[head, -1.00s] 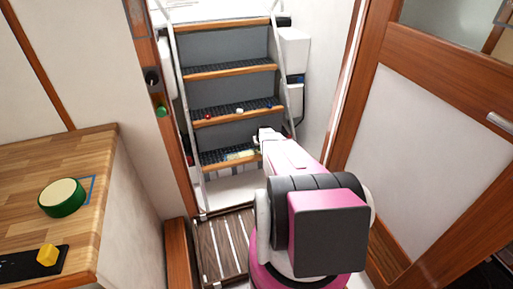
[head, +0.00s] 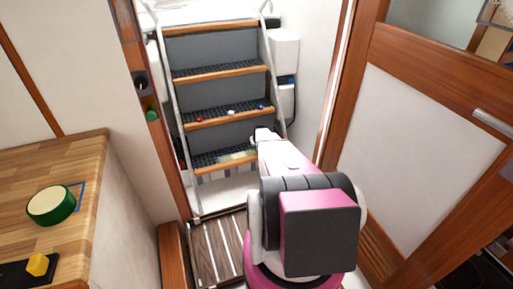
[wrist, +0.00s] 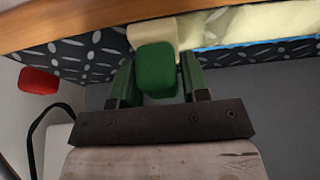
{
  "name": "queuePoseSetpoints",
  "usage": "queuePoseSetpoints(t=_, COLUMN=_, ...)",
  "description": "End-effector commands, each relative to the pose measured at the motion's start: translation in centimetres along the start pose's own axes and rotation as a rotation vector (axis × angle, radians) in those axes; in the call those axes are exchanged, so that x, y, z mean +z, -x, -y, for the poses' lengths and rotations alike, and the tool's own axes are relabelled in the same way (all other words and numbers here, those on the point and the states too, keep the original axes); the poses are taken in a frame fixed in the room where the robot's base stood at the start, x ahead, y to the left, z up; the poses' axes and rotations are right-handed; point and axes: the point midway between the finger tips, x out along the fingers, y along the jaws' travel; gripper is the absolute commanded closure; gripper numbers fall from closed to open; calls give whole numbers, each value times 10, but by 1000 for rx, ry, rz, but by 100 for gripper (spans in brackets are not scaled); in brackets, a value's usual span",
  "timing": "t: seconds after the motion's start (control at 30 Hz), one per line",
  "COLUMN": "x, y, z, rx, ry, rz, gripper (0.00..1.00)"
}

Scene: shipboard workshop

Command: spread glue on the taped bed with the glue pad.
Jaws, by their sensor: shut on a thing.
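The glue pad is shut in my gripper (wrist: 158,82). Its green block (wrist: 155,68) stands between my two dark green fingers, and its cream pad (wrist: 153,35) is at the far end. The taped bed (wrist: 245,28) is a pale yellow patch with a blue tape strip (wrist: 258,43) along its near side, on a black patterned stair tread. The cream pad is at the bed's left part; I cannot tell if they touch. In the head view, the bed (head: 236,157) shows as a pale patch on a low tread, beside the end of my arm. The gripper's jaws are hard to make out there.
Small red (head: 199,119), white (head: 231,112) and blue (head: 261,107) things lie on the tread above. A red thing (wrist: 39,81) shows at left in the wrist view. A wooden counter at left holds a green round container (head: 51,205) and a yellow block (head: 37,264). A door panel (head: 430,120) bounds the right.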

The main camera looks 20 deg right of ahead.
Motion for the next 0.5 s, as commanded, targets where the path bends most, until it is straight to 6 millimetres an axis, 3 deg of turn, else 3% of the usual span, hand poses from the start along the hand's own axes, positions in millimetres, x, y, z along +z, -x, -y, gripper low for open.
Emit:
queuePoseSetpoints(t=0.3, x=0, y=2, z=25, rx=0, ry=2, rz=0, gripper=77)
queuePoseSetpoints(t=0.5, x=-1, y=2, z=31, rx=0, ry=1, rz=-1, gripper=77)
